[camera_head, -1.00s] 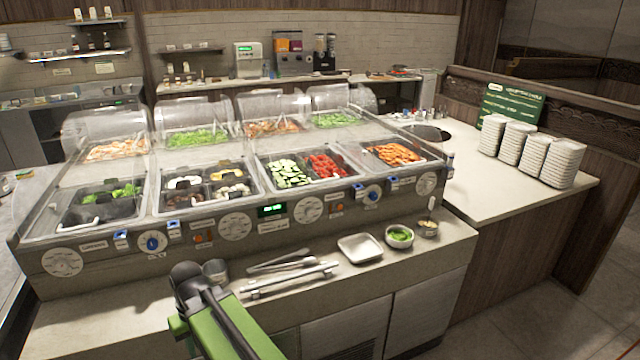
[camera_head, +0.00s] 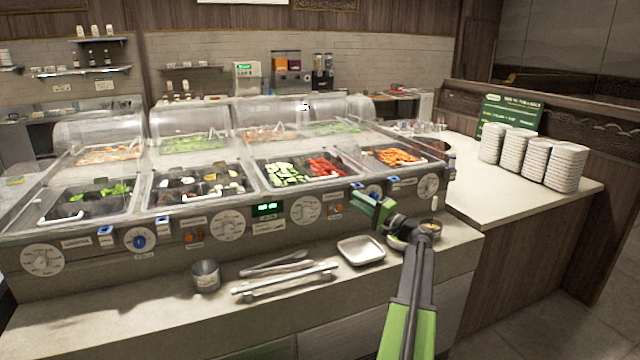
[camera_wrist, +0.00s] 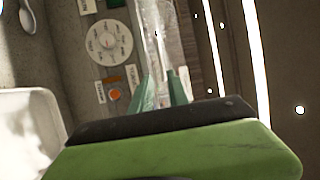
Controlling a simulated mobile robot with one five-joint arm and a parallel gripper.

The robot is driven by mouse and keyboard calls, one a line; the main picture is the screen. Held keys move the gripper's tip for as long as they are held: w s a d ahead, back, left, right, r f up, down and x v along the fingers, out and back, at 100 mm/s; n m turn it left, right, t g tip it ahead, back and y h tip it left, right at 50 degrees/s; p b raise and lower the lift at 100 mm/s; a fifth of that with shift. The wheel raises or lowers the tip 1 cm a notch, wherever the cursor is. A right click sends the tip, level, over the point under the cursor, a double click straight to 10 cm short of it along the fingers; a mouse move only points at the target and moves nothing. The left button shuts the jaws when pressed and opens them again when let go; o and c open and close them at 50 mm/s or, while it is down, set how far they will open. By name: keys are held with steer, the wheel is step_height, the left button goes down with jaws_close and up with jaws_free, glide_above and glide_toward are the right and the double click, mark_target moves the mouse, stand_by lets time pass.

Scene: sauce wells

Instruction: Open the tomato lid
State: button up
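Red chopped tomato (camera_head: 326,166) lies in a front well of the salad bar, right of the sliced cucumber (camera_head: 285,172). A clear cover seems to lie over this bay; its edges are hard to make out. My gripper (camera_head: 362,203) is in front of the control panel, below and right of the tomato, apart from the well. In the wrist view my gripper (camera_wrist: 163,88) shows two green fingers spread apart. A clear strip-like surface appears beyond and between them; I cannot tell whether they touch it. No held thing shows.
The control panel has dials (camera_head: 305,209) and knobs. A white square tray (camera_head: 361,250), tongs (camera_head: 275,264), a metal cup (camera_head: 205,276) and a small bowl (camera_head: 430,227) stand on the front ledge. Stacked white plates (camera_head: 566,168) stand on the right counter.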

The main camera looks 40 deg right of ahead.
mark_target(321, 179)
steer(key=w+r+p, duration=0.1)
steer(key=w, duration=0.4)
steer(key=w+r+p, duration=0.1)
steer(key=w, duration=0.5)
steer(key=w+r, duration=0.1)
steer(key=w, duration=0.5)
steer(key=shift+w+a+p, duration=0.1)
steer(key=shift+a+p, duration=0.05)
steer(key=shift+p, duration=0.25)
jaws_close()
steer(key=shift+a+f, duration=0.1)
